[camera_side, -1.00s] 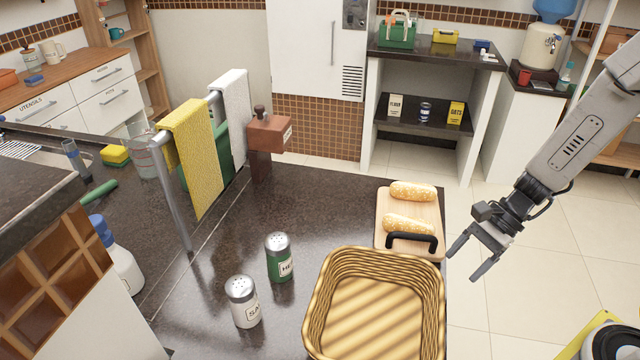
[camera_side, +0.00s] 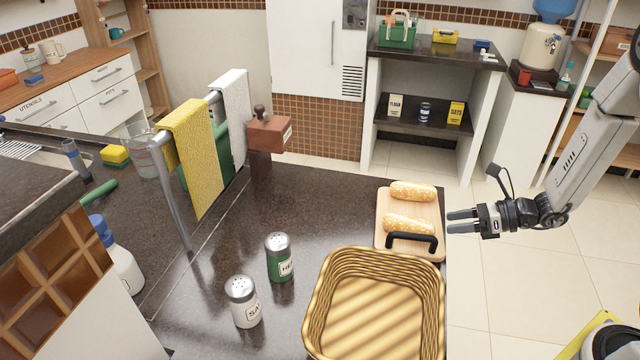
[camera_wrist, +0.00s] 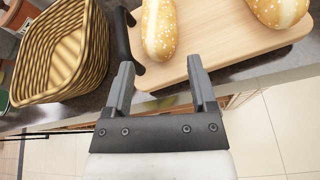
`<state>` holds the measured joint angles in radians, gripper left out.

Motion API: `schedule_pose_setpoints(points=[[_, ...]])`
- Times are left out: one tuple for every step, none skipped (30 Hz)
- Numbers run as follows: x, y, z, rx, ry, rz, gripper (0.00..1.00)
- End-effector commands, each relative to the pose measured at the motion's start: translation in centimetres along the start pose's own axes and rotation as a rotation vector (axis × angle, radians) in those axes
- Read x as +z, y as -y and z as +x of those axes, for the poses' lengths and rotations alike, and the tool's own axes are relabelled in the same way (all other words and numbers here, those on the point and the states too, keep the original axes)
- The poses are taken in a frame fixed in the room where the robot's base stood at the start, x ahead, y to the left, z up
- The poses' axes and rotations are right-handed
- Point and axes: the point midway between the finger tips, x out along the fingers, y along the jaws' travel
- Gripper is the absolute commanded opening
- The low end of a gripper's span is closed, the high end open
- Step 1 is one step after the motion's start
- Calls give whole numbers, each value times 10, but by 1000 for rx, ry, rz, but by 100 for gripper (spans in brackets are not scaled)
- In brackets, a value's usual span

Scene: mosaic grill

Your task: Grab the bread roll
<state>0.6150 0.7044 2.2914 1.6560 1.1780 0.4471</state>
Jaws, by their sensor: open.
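Two seeded bread rolls lie on a wooden board (camera_side: 424,246) at the counter's right edge. The far bread roll (camera_side: 413,191) and the near bread roll (camera_side: 409,224) lie side by side, slightly apart. In the wrist view the near roll (camera_wrist: 159,30) is ahead of the fingers and the far roll (camera_wrist: 279,10) is at the upper right. My gripper (camera_side: 449,221) is open and empty, just right of the board, its fingers pointing left toward the rolls. In the wrist view my gripper (camera_wrist: 160,75) has its fingers apart, with the board's edge between them.
The counter left of the board is clear.

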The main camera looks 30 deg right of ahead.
Motion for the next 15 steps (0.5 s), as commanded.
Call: schedule_pose_setpoints(points=[[0, 0, 3, 3, -1, -1, 73], [0, 0, 5, 3, -2, -1, 73], [0, 0, 8, 3, -2, -1, 73], [0, -1, 11, 3, -2, -1, 73], [0, -1, 13, 4, -2, -1, 73], [0, -1, 16, 4, -2, -1, 73], [0, -1, 18, 3, -2, -2, 73], [0, -1, 20, 3, -2, -2, 73], [0, -1, 22, 3, -2, -3, 73], [0, -1, 23, 3, -2, -3, 73], [0, -1, 23, 2, -2, -3, 73], [0, 0, 24, 2, -2, -3, 73], [0, 0, 24, 2, -2, -3, 73], [0, 0, 24, 1, -2, -3, 73], [0, 0, 24, 1, -2, -3, 73]])
